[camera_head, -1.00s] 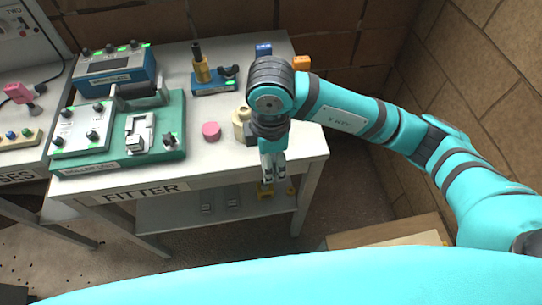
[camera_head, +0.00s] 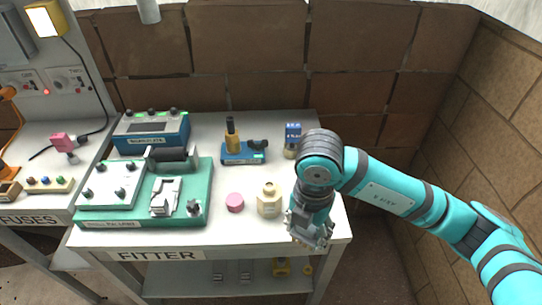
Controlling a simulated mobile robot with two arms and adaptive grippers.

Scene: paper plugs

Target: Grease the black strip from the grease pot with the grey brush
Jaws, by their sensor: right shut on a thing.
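My right gripper (camera_head: 310,232) is low over the front right of the white FITTER table. It is shut on what seems to be the grey brush, though the fingers hide nearly all of it. A cream pot (camera_head: 269,200), apparently the grease pot, stands upright just left of the gripper, apart from it. A black bar (camera_head: 172,160), perhaps the black strip, lies along the back of the green unit (camera_head: 205,190) on the left of the table. My left gripper is not in view.
A pink disc (camera_head: 235,203) lies left of the pot. A blue-topped item (camera_head: 292,138) stands at the back right. Bare tabletop lies between the pot and the blue stand. A brick wall closes the back.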

